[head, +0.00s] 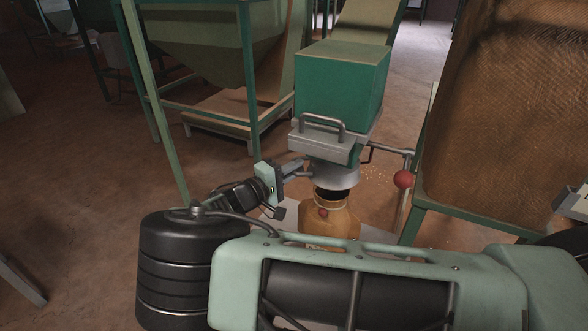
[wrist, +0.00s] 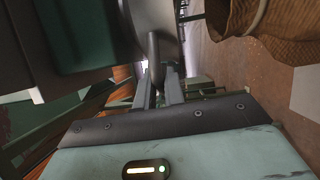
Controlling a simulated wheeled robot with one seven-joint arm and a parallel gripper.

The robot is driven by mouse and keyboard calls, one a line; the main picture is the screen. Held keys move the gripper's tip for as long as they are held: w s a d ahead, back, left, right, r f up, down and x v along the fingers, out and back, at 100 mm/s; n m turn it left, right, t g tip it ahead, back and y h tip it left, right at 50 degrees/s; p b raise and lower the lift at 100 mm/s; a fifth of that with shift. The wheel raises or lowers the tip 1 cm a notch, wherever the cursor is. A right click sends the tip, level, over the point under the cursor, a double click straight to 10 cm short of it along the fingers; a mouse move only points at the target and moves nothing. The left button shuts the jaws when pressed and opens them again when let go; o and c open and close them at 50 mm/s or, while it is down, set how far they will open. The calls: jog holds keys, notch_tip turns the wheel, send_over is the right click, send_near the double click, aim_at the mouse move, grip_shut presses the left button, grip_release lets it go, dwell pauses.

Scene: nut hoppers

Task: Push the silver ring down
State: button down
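The silver ring (head: 338,178) is a flared grey collar around the spout under the green hopper (head: 342,88). It sits just above the open mouth of a tan sack (head: 330,222). In the wrist view the ring (wrist: 158,18) shows at the top, with a short grey handle (wrist: 153,50) sticking out towards me. My gripper (head: 300,167) is at the left side of the ring. In the wrist view my gripper's two fingers (wrist: 160,82) stand apart, one on each side of the handle's end. They look open; contact with the handle is hard to tell.
A grey bar handle (head: 322,124) sticks out from the hopper's front above my gripper. A lever with a red ball (head: 403,180) is right of the ring. A large brown bulk sack (head: 505,110) on a green frame stands at the right. Green machine legs (head: 150,100) are at left.

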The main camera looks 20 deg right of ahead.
notch_tip(320, 180, down, 8)
jog(key=b, duration=0.5)
jog(key=shift+s+f, duration=0.1)
jog(key=c, duration=1.5)
grip_release()
jog(key=b+v, duration=0.2)
jog(key=v, duration=1.5)
jog(key=shift+s+a, duration=0.15)
